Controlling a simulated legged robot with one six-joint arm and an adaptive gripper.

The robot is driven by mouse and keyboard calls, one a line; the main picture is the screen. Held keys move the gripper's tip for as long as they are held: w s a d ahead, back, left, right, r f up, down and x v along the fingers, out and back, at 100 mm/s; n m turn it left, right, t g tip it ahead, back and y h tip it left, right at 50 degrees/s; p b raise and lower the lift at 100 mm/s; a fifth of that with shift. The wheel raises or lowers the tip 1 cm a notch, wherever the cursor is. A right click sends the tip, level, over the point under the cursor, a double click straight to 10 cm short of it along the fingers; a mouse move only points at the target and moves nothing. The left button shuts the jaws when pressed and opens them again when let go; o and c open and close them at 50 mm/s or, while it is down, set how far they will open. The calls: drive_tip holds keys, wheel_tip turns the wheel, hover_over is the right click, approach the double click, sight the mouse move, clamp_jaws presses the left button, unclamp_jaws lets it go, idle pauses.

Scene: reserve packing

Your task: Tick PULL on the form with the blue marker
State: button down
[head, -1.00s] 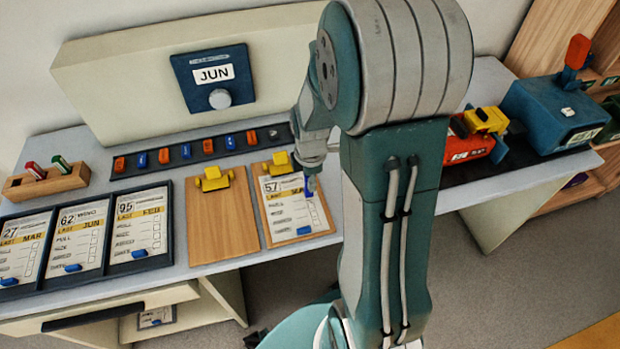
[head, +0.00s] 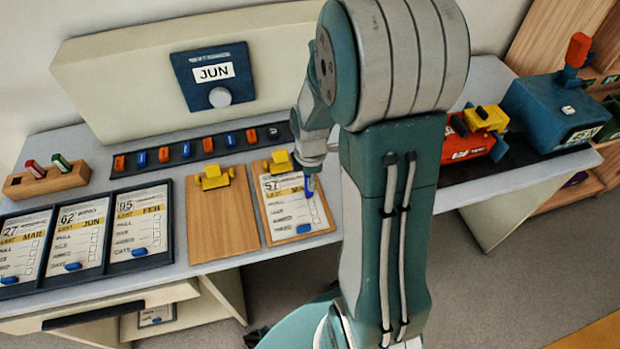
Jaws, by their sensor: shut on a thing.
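The form (head: 282,210) is clipped to the right-hand wooden clipboard under a yellow clip. It shows the number 57, a yellow band and rows of print with boxes down its right side; the row words are too small to read surely. The blue marker (head: 310,184) points down over the upper right part of the form. My gripper (head: 309,166) is shut on the marker's upper end. My arm hides part of the gripper. I cannot tell whether the marker's tip touches the paper. A small blue piece (head: 303,229) lies low on the form.
An empty clipboard (head: 222,225) lies just left. Further left is a dark frame (head: 111,235) with several forms. A wooden marker holder (head: 46,180) holds a red and a green marker. Red (head: 468,150) and blue (head: 550,108) devices stand right.

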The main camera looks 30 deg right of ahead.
drive_tip(key=shift+r, duration=3.5)
drive_tip(key=shift+s, duration=0.15)
